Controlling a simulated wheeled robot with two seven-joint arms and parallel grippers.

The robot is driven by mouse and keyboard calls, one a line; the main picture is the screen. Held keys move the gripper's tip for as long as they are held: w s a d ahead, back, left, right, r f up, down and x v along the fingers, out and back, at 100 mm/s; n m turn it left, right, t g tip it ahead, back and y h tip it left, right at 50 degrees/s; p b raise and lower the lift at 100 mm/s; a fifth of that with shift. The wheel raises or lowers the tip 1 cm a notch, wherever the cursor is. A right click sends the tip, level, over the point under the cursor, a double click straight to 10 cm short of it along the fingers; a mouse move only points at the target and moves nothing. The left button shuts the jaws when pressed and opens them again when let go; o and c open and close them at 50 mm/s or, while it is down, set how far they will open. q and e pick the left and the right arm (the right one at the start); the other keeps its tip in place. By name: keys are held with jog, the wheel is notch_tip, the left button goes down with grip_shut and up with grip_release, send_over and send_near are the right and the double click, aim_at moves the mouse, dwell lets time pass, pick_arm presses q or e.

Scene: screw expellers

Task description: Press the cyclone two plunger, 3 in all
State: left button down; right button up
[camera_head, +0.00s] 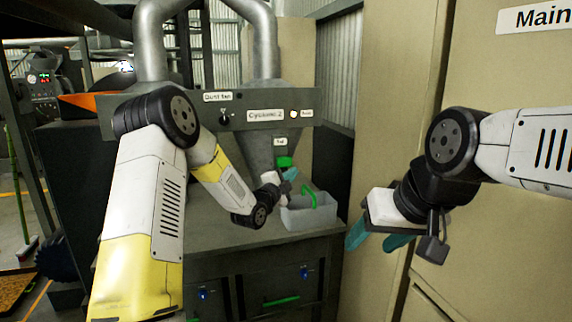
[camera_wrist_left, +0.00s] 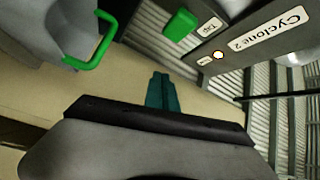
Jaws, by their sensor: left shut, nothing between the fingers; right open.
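The Cyclone 2 label (camera_head: 265,115) is on a dark panel, with a small round pale plunger or lamp (camera_head: 294,114) to its right; I cannot tell which it is. The round part also shows in the left wrist view (camera_wrist_left: 218,54). A green tap handle (camera_head: 284,162) is below the panel, under the cyclone cone (camera_head: 268,140). My left gripper (camera_head: 290,175) is beside the tap handle, below the panel. Its teal fingers (camera_wrist_left: 160,90) are shut and empty in the wrist view. My right gripper (camera_head: 375,240) is open and empty, in front of the beige cabinet.
A grey bin (camera_head: 309,222) with a green handle stands on the dark bench (camera_head: 215,238) under the cone. The Dust fan label (camera_head: 218,96) and a knob (camera_head: 224,118) are on the panel's left. A beige cabinet (camera_head: 395,110) stands at the right.

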pick_arm(q)
jog(key=m, duration=0.4)
jog(key=s+m, duration=0.1)
jog(key=m, duration=0.3)
jog(key=s+m, duration=0.1)
jog(key=m, duration=0.2)
jog(key=shift+s+d+m+g, duration=0.15)
jog(key=shift+d+m+g, duration=0.15)
jog(key=shift+m, duration=0.1)
send_near(286, 162)
jog(key=w+d, duration=0.4)
jog(key=shift+d+r, duration=0.25)
jog(key=shift+d, duration=0.1)
jog(key=shift+w, duration=0.2)
dwell(1.2)
jog(key=shift+w+a, duration=0.1)
jog(key=shift+w, duration=0.2)
jog(key=shift+w+a, duration=0.2)
jog(key=shift+w, duration=0.35)
jog(key=shift+w+a, duration=0.2)
jog(key=shift+w, duration=0.35)
dwell(1.1)
jog(key=shift+s+d, duration=0.25)
jog(key=shift+s, duration=0.5)
jog(key=shift+s+d, duration=0.25)
jog(key=shift+s, duration=0.5)
